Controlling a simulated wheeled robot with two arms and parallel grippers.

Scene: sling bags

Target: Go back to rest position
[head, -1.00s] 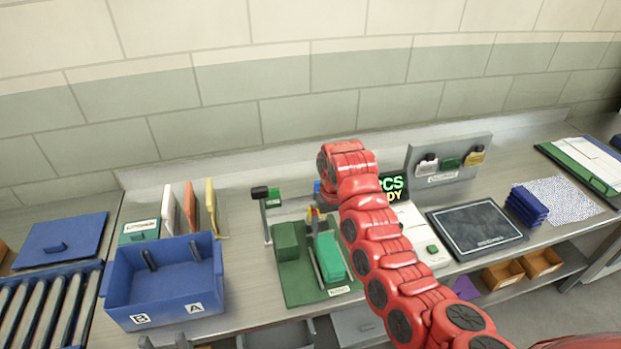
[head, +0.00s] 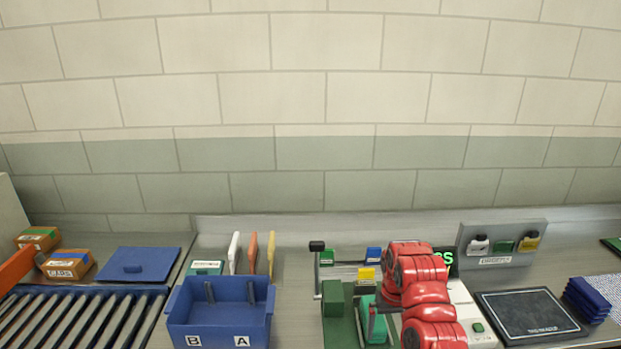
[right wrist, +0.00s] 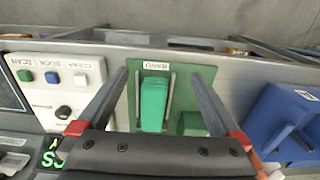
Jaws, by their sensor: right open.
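My right arm (head: 424,295) is red and stands over the right side of the green fixture in the head view. My right gripper (right wrist: 158,76) is open, with its two grey fingers wide apart in the right wrist view. Between the fingers, below, is a green block (right wrist: 153,103) on the dark green fixture (right wrist: 202,78). Nothing is held between the fingers. In the head view the fixture's green box (head: 336,298) shows left of my right arm, which hides part of the fixture. My left gripper does not show.
A blue bin (head: 222,322) labelled B and A stands left of the fixture. Further left are a roller conveyor (head: 75,318), a blue lid (head: 138,266) and orange boxes (head: 68,264). A dark pad (head: 528,315) and blue stack (head: 588,298) lie right. A wall closes the back.

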